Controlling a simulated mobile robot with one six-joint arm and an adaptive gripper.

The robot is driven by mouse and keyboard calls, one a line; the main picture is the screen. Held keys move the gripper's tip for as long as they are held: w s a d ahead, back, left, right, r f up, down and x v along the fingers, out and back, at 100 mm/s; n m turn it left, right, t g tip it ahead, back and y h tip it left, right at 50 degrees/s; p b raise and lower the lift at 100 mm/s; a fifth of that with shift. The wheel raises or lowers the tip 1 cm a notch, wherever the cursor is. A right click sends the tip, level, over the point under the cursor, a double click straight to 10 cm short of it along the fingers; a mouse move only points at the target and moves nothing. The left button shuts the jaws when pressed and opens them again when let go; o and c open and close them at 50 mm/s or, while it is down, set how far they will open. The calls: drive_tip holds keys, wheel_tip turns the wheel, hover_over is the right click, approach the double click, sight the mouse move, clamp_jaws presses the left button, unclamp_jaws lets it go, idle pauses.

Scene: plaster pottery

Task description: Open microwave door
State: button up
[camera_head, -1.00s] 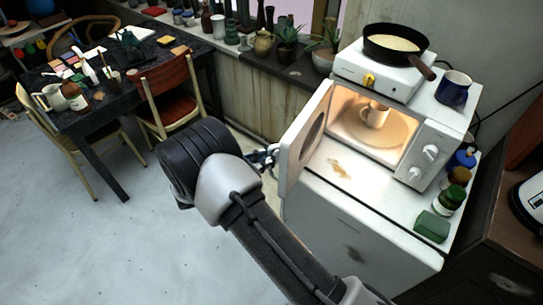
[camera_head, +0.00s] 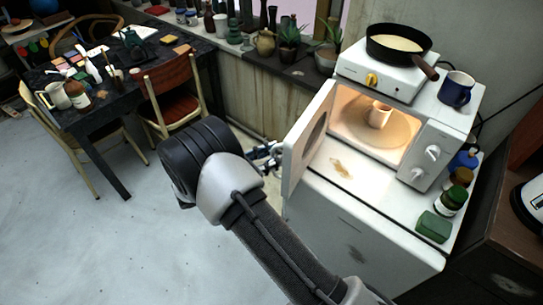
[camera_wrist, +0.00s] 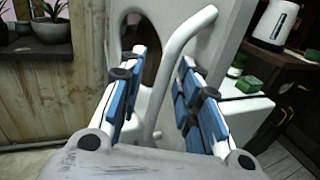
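The white microwave (camera_head: 433,140) stands on a white cabinet. Its door (camera_head: 306,140) is swung wide open to the left, and the lit interior shows a mug (camera_head: 379,115) on a round plate. My gripper (camera_head: 268,156) is at the door's outer side, partly hidden by my wrist. In the wrist view, the curved white door handle (camera_wrist: 180,45) runs between the two blue-padded fingers of my gripper (camera_wrist: 163,60). The fingers are spread, with visible gaps to the handle. Whether either pad touches it lower down cannot be told.
A hot plate (camera_head: 385,72) with a pan (camera_head: 398,44) and a blue mug (camera_head: 456,88) stand on the microwave. Jars and a green block (camera_head: 434,227) are at right on the cabinet. A chair (camera_head: 172,92) and cluttered table are at left. The floor between is clear.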

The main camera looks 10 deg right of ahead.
drive_tip(key=v, duration=1.2)
